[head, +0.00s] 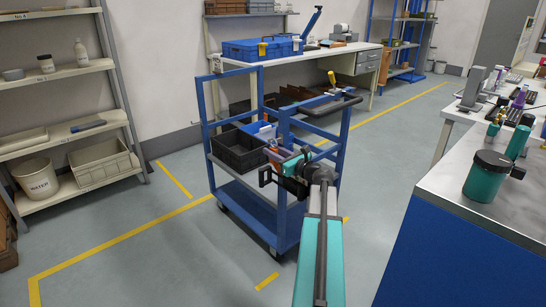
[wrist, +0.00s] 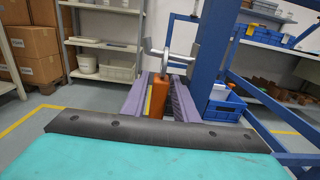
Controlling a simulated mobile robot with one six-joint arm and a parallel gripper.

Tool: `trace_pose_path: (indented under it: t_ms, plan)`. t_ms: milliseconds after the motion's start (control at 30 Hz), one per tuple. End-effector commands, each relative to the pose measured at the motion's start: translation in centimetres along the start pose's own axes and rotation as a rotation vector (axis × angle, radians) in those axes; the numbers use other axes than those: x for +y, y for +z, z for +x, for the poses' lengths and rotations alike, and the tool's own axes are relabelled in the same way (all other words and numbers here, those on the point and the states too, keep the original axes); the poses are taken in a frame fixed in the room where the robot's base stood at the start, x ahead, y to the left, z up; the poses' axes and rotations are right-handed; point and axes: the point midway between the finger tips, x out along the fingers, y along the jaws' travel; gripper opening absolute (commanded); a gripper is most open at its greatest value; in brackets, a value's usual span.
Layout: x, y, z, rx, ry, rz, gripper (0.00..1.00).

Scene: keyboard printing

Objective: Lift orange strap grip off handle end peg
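The orange strap grip (wrist: 156,100) is upright in the wrist view, between the two purple fingers of my gripper (wrist: 158,98). A narrow gap seems to show on each side of it, so the fingers look open around it. A grey metal peg with a crossbar (wrist: 166,56) stands just beyond the grip's top; whether the grip hangs on it I cannot tell. In the head view my gripper (head: 282,155) is at the near side of the blue trolley (head: 276,214), and the orange grip shows small and partly hidden there.
The trolley's upper shelf holds a black crate (head: 238,151) and a blue bin, which shows in the wrist view (wrist: 225,104). A blue trolley post (wrist: 208,55) stands close right of my gripper. A workbench (head: 500,190) stands to the right. The floor at left is clear.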

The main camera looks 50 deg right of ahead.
Motion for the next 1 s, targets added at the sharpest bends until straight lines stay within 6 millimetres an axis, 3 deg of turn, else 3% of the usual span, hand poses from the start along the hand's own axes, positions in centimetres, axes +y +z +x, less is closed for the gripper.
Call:
trace_pose_path:
  t_ms: [300, 467, 767, 1000]
  plan:
    - [0.0, 0.0, -0.1, 0.0, 0.0, 0.0, 0.25]
    - [-0.1, 0.0, -0.1, 0.0, 0.0, 0.0, 0.0]
    - [-0.1, 0.1, -0.1, -0.001, 0.0, 0.0, 0.0]
    - [-0.1, 1.4, -0.1, -0.001, -0.001, -0.001, 0.0]
